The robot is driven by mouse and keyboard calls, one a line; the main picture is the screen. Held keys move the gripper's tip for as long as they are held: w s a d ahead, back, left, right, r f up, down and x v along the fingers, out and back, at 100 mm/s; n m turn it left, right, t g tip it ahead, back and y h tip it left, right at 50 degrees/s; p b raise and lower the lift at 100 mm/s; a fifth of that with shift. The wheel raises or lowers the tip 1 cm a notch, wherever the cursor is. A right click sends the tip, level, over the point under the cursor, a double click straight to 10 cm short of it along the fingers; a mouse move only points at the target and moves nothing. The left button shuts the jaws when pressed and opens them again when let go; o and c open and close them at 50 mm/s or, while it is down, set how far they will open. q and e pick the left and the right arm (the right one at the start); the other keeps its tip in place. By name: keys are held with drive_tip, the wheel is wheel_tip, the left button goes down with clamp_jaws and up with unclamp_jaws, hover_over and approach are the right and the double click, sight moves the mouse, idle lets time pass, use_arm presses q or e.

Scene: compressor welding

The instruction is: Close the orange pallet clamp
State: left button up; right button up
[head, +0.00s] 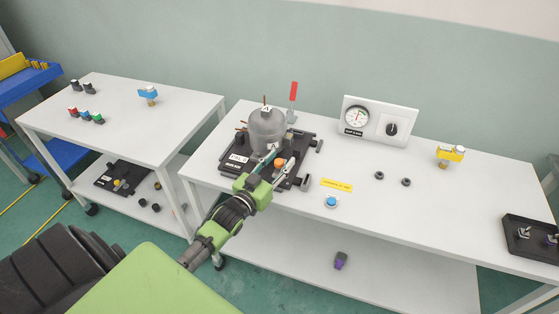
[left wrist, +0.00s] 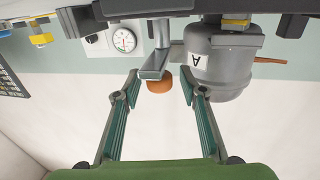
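The orange pallet clamp shows as a round orange tip (head: 280,162) on a grey arm, at the front of the black pallet (head: 300,183). In the left wrist view the orange tip (left wrist: 159,83) sits between the fingertips, with a visible gap to each side. My left gripper (head: 275,170) is open with its fingers pointing at the clamp; its two green-sided fingers also show in the left wrist view (left wrist: 160,92). The grey compressor (head: 267,131) stands upright on the pallet, just behind the clamp. My right gripper is not in view.
A red upright handle (head: 293,91) stands behind the compressor. A second white table (head: 120,125) stands at left.

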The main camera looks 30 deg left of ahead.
use_arm(q)
drive_tip(key=shift+w, duration=0.1)
clamp_jaws()
